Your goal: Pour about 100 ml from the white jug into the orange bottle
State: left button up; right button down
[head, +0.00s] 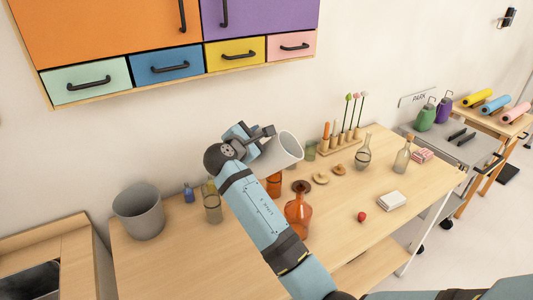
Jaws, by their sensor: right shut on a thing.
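My right gripper (268,134) is shut on the white jug (277,155) and holds it above the table. The jug looks tilted, with its wide mouth towards the right; its handle side is partly hidden by the gripper, and I cannot see any liquid. The orange bottle (299,218) is see-through, with a round body and a narrow neck with a dark flared top. It stands upright on the table, below and a little right of the jug, apart from it. My right forearm partly covers its left side. My left gripper is not in view.
An amber jar (274,185) stands behind the orange bottle. A grey bin (139,211), a blue bottle (189,193) and a glass jar (212,206) are left. Glass flasks (363,158), a red fruit (361,217) and a white block (391,201) are right. Drawers (170,66) hang above.

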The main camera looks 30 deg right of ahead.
jog(key=shift+s+d+r+m+p, duration=0.2)
jog(key=shift+m+p, duration=0.3)
jog(key=shift+p, duration=0.35)
dwell(2.8)
jog(key=shift+r, duration=0.1)
dwell(2.4)
jog(key=shift+s+d+m+p, duration=0.1)
jog(key=shift+m+p, duration=0.3)
jog(key=shift+p, duration=0.5)
dwell(1.0)
